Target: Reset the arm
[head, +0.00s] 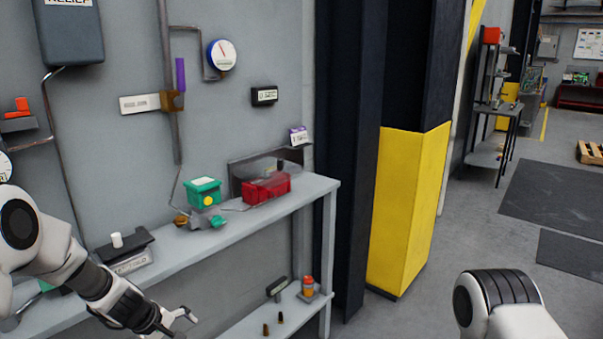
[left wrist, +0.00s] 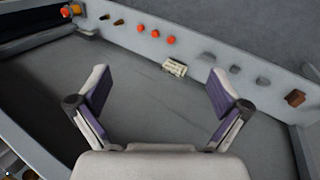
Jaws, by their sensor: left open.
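My left arm (head: 115,298) comes in from the left in the head view, in front of the grey shelf unit. Its gripper (head: 187,318) is low, near the lower shelf, with its fingers apart. In the left wrist view the left gripper (left wrist: 159,82) is open, with nothing between its dark-padded fingers. A shelf strip with small items lies beyond the fingertips. Of my right arm, only a rounded white and black part (head: 500,300) shows at the lower right of the head view. My right gripper is out of view.
The upper shelf (head: 255,217) carries a green actuator (head: 204,192) and a red box (head: 267,188). An orange-topped item (head: 308,286) stands on the lower shelf. A purple-handled valve (head: 180,75) and a gauge (head: 222,54) are on the wall. A yellow-black column (head: 400,205) stands right of the shelves.

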